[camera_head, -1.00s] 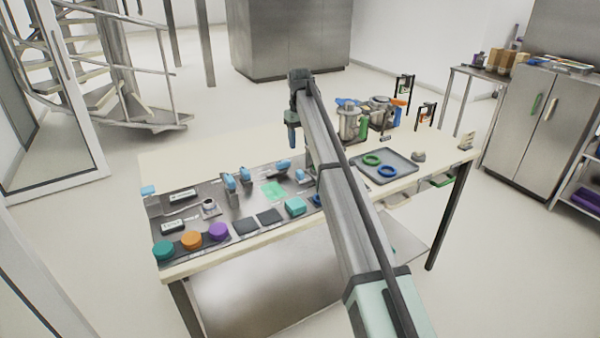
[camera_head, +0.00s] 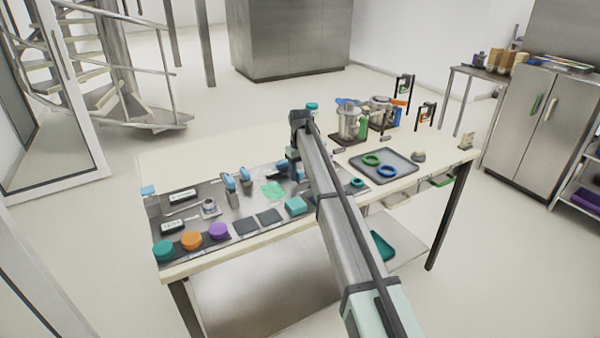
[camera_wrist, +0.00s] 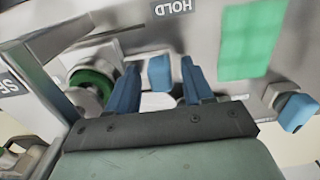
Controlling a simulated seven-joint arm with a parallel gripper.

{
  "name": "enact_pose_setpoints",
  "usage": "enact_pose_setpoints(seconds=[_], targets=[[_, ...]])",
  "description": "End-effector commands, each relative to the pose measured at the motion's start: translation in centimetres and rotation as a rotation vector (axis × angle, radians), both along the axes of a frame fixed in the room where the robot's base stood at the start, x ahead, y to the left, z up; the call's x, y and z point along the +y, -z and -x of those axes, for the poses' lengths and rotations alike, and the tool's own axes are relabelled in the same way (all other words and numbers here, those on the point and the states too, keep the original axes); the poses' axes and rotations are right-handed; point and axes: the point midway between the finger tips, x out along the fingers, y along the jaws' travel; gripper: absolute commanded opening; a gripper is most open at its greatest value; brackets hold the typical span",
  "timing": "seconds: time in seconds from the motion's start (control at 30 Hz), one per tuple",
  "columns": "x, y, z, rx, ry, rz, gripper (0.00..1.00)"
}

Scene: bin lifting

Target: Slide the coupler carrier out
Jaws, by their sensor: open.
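My gripper shows in the wrist view (camera_wrist: 160,88) with two blue fingers apart. A small blue block (camera_wrist: 159,73) on the metal panel lies between the fingers, with a gap on each side. A pale slot shows just below the block. Left of the fingers is a round part with a dark green ring (camera_wrist: 92,84), partly hidden. In the head view my gripper (camera_head: 292,160) is low over the dark panel (camera_head: 262,190) on the table, and my arm hides part of the panel. I cannot tell which part is the coupler carrier.
A green square (camera_wrist: 251,42) and another blue block (camera_wrist: 297,112) are right of the fingers. Blue-handled fixtures (camera_head: 230,182) stand left of my gripper. A grey tray with rings (camera_head: 402,166) and machines (camera_head: 350,122) are to the right. The table's back left is clear.

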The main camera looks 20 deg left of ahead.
Motion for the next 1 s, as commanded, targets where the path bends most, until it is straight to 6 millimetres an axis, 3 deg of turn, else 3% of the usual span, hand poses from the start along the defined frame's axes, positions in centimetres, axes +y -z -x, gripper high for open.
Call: enact_pose_setpoints(seconds=[0.3,0.8,1.0], targets=[[0.01,0.16,-0.01,0.000,0.000,0.000,0.50],[-0.01,0.14,-0.01,0.000,0.000,0.000,0.02],[-0.01,0.14,-0.01,0.000,0.000,0.000,0.00]])
